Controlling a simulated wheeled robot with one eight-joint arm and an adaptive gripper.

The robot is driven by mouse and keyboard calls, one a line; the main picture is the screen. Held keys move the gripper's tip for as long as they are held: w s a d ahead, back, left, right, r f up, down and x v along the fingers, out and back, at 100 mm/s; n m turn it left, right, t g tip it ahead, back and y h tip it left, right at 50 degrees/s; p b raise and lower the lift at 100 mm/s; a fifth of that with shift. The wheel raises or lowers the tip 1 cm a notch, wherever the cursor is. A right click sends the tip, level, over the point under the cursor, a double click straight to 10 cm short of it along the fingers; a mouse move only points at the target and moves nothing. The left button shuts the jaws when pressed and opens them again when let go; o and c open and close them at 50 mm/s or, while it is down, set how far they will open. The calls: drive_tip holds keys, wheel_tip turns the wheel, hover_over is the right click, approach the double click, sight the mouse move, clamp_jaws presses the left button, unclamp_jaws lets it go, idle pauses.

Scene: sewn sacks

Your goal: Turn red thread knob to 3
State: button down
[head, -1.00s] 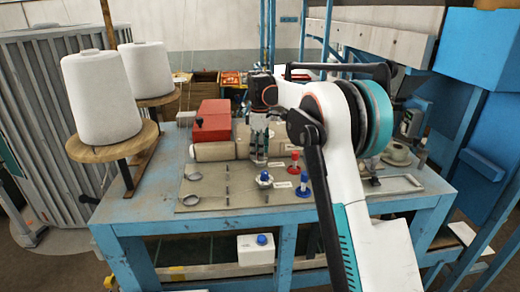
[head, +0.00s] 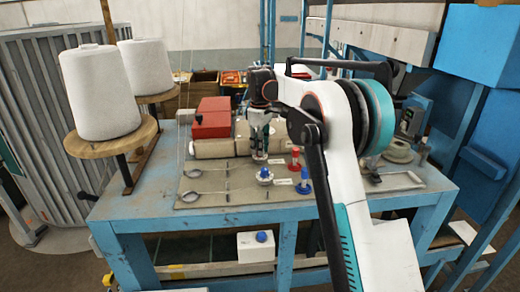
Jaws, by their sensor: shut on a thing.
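The red knob (head: 295,158) stands upright on the grey-brown panel (head: 215,199) on the blue table, with a small pale label to its left. A blue knob (head: 304,183) stands in front of it. My gripper (head: 260,157) points down left of the red knob, apart from it in the picture. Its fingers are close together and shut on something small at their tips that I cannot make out. A pale round piece with a blue top (head: 264,175) sits just below the fingertips; I cannot tell whether they touch it. The knob's setting is too small to read.
Two white thread cones (head: 98,92) stand at the left. Ring-ended wires (head: 191,197) lie on the panel's left part. My arm covers part of the table's right side.

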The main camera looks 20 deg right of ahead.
drive_tip(key=m+b, duration=0.1)
drive_tip(key=m, duration=0.2)
drive_tip(key=shift+m+b, duration=0.8)
drive_tip(key=shift+m, duration=1)
drive_tip(key=shift+r, duration=0.1)
drive_tip(key=c, duration=1.4)
unclamp_jaws()
drive_tip(key=shift+c, duration=0.2)
wheel_tip(320, 180, up, 12)
